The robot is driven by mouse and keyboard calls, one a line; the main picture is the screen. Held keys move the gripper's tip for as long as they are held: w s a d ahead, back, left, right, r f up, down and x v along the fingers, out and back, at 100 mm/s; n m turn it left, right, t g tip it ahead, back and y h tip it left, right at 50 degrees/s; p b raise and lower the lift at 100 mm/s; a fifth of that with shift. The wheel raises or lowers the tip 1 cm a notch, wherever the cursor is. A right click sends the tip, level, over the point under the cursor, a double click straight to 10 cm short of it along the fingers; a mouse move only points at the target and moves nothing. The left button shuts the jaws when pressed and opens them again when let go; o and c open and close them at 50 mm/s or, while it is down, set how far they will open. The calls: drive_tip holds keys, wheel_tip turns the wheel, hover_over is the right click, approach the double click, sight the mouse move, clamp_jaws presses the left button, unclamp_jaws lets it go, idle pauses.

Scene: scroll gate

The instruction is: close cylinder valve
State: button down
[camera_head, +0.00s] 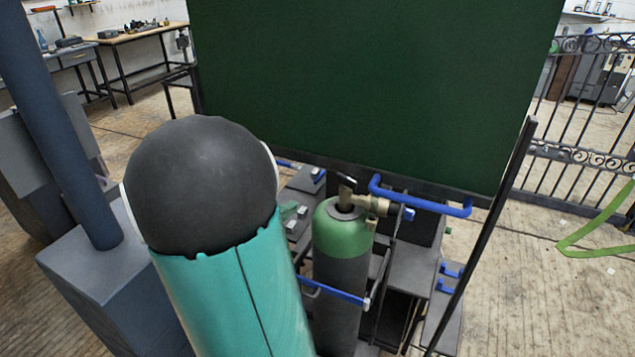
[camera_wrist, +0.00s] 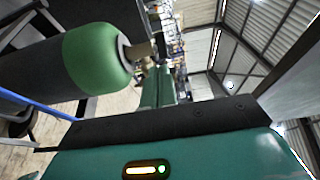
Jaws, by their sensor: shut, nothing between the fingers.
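A gas cylinder (camera_head: 341,270) with a dark grey body and green shoulder stands upright in the middle of the head view. A brass valve (camera_head: 372,204) sits on its top, with a small dark piece (camera_head: 347,181) above it that may be the handle. In the wrist view the cylinder (camera_wrist: 95,62) lies sideways at upper left, and its valve (camera_wrist: 140,50) points right, partly in shadow. My teal arm with its black joint is left of the cylinder in the head view.
A large dark green panel (camera_head: 370,80) rises close behind the cylinder. A blue bar (camera_head: 333,292) crosses the cylinder's front, and a blue handle (camera_head: 420,200) is right of the valve. Workbenches (camera_head: 135,38) stand far left. An iron gate (camera_head: 580,150) stands right, with open floor before it.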

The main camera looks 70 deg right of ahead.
approach(339, 179)
drive_tip(key=x, duration=0.5)
drive_tip(key=shift+s+d+f, duration=0.1)
drive_tip(key=shift+s, duration=0.15)
drive_tip(key=shift+s+d, duration=0.25)
drive_tip(key=shift+d, duration=0.45)
drive_tip(key=shift+w+g, duration=0.2)
drive_tip(key=shift+g, duration=0.1)
drive_tip(key=shift+s+d, duration=0.1)
